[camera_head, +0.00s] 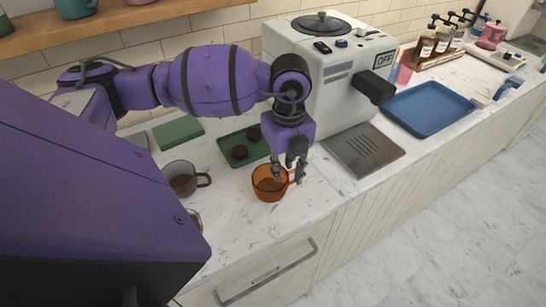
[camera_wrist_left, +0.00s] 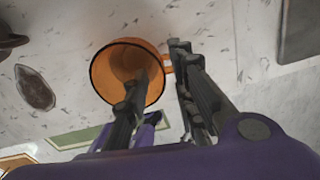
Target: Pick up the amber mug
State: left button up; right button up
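The amber mug (camera_head: 264,190) is translucent orange and stands upright on the white marble counter, in front of the coffee machine. My left gripper (camera_head: 289,180) points down at the mug's right side, where the handle is. In the left wrist view the mug (camera_wrist_left: 112,68) shows its open top. There the left gripper (camera_wrist_left: 161,60) has its fingers apart, one over the mug's opening and the other beyond the handle, with the wall and handle side between them. Contact cannot be told. My right gripper is not in view.
A grey glass mug (camera_head: 183,181) stands to the left. Behind are a green tray (camera_head: 229,158) with dark round items and a green block (camera_head: 178,131). The coffee machine (camera_head: 330,75), a metal drip plate (camera_head: 363,150) and a blue tray (camera_head: 430,108) are right. Counter in front is mostly clear.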

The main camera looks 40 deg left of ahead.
aim_at(284, 184)
pick_arm(q)
notch_tip(284, 184, down, 4)
jog(key=shift+w+a+r, duration=0.1)
jog(key=shift+a, duration=0.05)
grip_shut()
